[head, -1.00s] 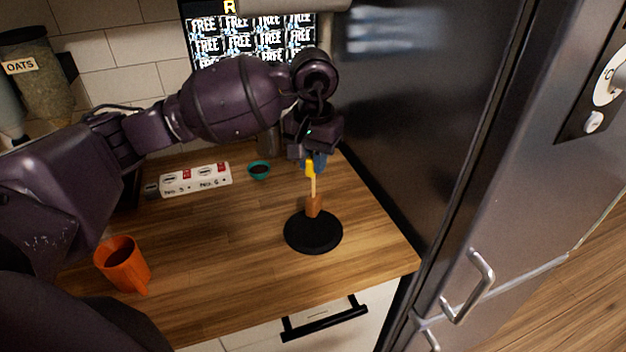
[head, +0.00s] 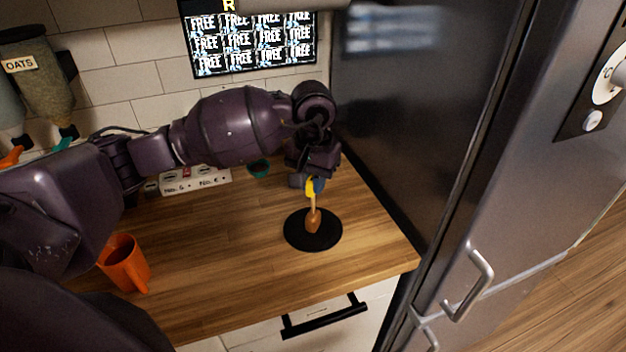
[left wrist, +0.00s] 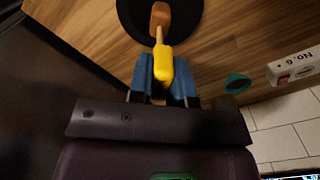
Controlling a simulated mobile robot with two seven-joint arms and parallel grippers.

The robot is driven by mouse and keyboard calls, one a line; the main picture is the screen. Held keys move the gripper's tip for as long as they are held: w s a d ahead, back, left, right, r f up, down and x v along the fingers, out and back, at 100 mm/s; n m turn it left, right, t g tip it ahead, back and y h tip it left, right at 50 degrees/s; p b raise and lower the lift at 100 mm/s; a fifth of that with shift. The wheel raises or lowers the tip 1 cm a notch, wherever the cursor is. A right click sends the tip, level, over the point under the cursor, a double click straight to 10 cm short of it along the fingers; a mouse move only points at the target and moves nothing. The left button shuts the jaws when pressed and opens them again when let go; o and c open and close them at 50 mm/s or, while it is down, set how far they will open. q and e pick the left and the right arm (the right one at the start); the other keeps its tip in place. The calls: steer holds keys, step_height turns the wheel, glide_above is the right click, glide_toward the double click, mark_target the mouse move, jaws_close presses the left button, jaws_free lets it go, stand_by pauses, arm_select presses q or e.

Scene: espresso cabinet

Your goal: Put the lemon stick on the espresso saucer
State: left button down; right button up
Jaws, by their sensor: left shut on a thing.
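The lemon stick (head: 313,210) has a yellow upper end, a pale shaft and a brown, paddle-like lower end. My left gripper (head: 308,184) is shut on its yellow end and holds it nearly upright. In the left wrist view the yellow end (left wrist: 163,62) sits between the blue fingertips of my left gripper (left wrist: 163,82). The black round saucer (head: 298,238) lies flat on the counter below. The brown end overlaps the saucer in both views; I cannot tell whether it touches. My right gripper is not in view.
An orange mug (head: 124,264) stands at the counter's left. A small teal bowl (head: 258,168) and a white labelled box (head: 195,181) are behind, near the wall. A dark fridge side (head: 420,110) bounds the right. The counter left of the saucer is clear.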

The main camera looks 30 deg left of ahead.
arm_select(q)
steer(key=c, duration=1.1)
jaws_free()
steer(key=shift+o, duration=0.2)
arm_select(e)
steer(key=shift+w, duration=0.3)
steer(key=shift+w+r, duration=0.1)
arm_select(q)
steer(key=shift+r, duration=0.1)
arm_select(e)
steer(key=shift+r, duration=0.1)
arm_select(q)
steer(key=shift+r+p, duration=0.15)
steer(key=shift+p, duration=0.15)
step_height(320, 180, up, 12)
steer(key=b, duration=0.1)
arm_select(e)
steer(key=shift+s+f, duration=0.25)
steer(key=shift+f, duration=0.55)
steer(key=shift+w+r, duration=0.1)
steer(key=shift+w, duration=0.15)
